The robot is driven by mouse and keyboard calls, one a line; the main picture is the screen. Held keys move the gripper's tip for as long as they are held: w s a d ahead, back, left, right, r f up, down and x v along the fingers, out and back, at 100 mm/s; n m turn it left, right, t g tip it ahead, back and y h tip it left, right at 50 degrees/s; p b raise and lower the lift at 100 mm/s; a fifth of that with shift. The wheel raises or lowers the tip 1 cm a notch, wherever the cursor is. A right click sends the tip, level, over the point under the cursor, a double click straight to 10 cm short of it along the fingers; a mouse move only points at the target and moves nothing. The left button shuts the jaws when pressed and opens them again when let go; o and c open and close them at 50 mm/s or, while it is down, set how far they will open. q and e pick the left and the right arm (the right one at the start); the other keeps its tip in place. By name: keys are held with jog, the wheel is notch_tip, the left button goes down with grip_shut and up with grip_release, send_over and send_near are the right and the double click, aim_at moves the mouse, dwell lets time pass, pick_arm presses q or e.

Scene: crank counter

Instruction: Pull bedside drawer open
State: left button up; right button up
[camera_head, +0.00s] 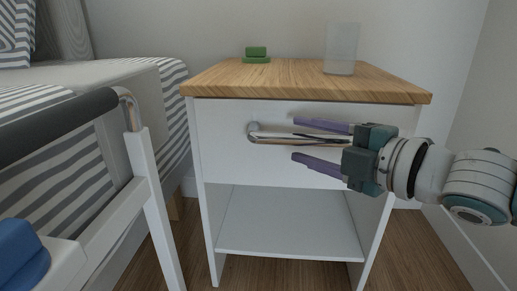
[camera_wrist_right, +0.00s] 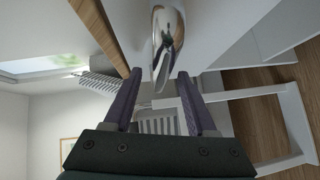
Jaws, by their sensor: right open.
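The bedside drawer (camera_head: 222,148) is the white front under the wooden top, and it looks shut. Its chrome bar handle (camera_head: 280,139) runs across the front, and it also shows in the right wrist view (camera_wrist_right: 167,40). My right gripper (camera_head: 294,140) comes in from the right with its two purple fingers apart, one above and one below the handle. In the right wrist view the open fingers (camera_wrist_right: 160,85) point toward the handle, which lies between their lines near the tips. I cannot tell whether they touch it. The gripper hides the handle's right end. My left gripper is not in view.
The wooden top (camera_head: 290,83) carries a green object (camera_head: 256,55) and a clear glass (camera_head: 341,48). An open shelf (camera_head: 285,225) is below the drawer. A bed with striped bedding (camera_head: 90,85) and a white frame with a dark rail (camera_head: 60,125) stand at left.

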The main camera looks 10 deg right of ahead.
jog(key=shift+b+x, duration=0.5)
jog(key=shift+x, duration=0.75)
jog(key=shift+c, duration=0.3)
grip_shut()
